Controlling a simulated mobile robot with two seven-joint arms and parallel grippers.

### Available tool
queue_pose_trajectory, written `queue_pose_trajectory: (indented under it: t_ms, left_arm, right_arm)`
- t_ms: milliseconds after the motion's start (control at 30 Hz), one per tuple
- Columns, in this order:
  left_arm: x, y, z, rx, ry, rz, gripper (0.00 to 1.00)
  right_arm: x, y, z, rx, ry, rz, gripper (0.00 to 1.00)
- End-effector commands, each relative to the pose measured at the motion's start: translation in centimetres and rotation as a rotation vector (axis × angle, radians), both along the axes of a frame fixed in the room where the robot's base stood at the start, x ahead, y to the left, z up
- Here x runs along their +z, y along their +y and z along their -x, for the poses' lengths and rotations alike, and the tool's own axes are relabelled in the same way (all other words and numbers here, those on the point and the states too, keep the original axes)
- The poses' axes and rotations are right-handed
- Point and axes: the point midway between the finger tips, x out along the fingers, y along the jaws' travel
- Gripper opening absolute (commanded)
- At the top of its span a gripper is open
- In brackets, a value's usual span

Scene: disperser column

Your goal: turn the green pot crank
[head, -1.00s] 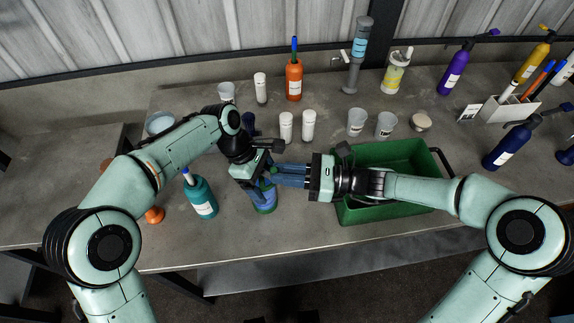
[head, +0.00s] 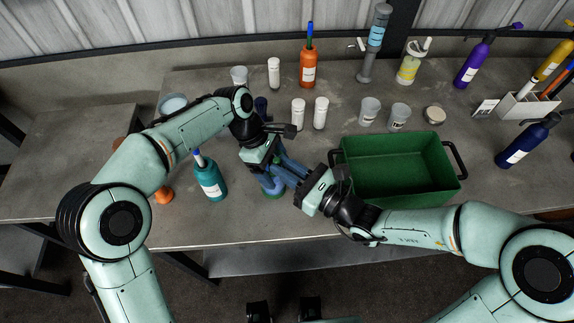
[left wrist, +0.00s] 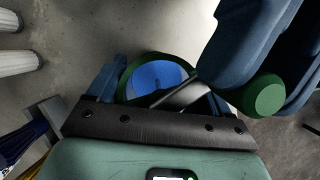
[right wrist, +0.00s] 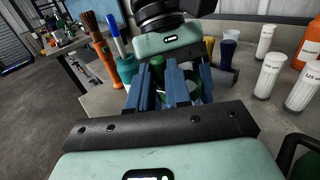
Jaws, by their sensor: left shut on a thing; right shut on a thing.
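The green pot, with a blue inside, stands upright on the table; its rim (left wrist: 124,80) shows in the left wrist view, and its base (head: 274,195) is mostly hidden in the head view. My left gripper (head: 268,184) comes from above and is shut on the pot, a finger either side of its wall. The metal crank arm (left wrist: 186,93) runs over the pot to a green knob (left wrist: 262,97). My right gripper (head: 280,165) reaches in from the front right and is shut on the crank's knob, which also shows between its fingers in the right wrist view (right wrist: 157,62).
A green crate (head: 400,196) stands close to the right of the grippers. A teal bottle (head: 210,183) stands left of the pot. White containers (head: 298,113) and clear cups (head: 369,111) stand behind. The table's front edge is near.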

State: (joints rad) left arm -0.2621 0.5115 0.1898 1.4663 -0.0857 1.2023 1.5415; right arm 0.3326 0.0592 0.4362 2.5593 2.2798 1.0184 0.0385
Motion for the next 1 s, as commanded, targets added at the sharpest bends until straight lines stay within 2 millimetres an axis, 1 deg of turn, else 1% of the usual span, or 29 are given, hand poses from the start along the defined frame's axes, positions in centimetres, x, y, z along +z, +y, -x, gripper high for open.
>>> queue_pose_trajectory:
  t_ms: [33,400,433,500,833,1000]
  left_arm:
    - [-0.08,-0.19,0.21,-0.006,0.004,0.000,0.36]
    - [-0.10,-0.17,0.25,-0.008,0.006,-0.001,0.36]
    - [-0.10,-0.17,0.25,-0.008,0.006,-0.001,0.36]
    - [-0.09,-0.15,0.24,-0.007,0.006,-0.001,0.36]
    - [-0.08,-0.03,0.13,-0.003,0.004,-0.001,0.36]
    - [-0.07,0.01,0.09,-0.002,0.003,-0.002,0.36]
  right_arm:
    - [0.30,0.06,-0.08,-0.002,-0.008,-0.005,0.00]
    - [0.31,-0.07,-0.20,-0.008,-0.009,-0.004,0.00]
    - [0.31,-0.08,-0.20,-0.009,-0.009,-0.004,0.24]
    - [0.28,-0.09,-0.20,-0.009,-0.008,-0.003,0.44]
    - [0.10,-0.10,-0.14,-0.005,-0.003,-0.001,0.44]
    - [0.06,-0.31,-0.32,0.025,-0.003,-0.003,0.44]
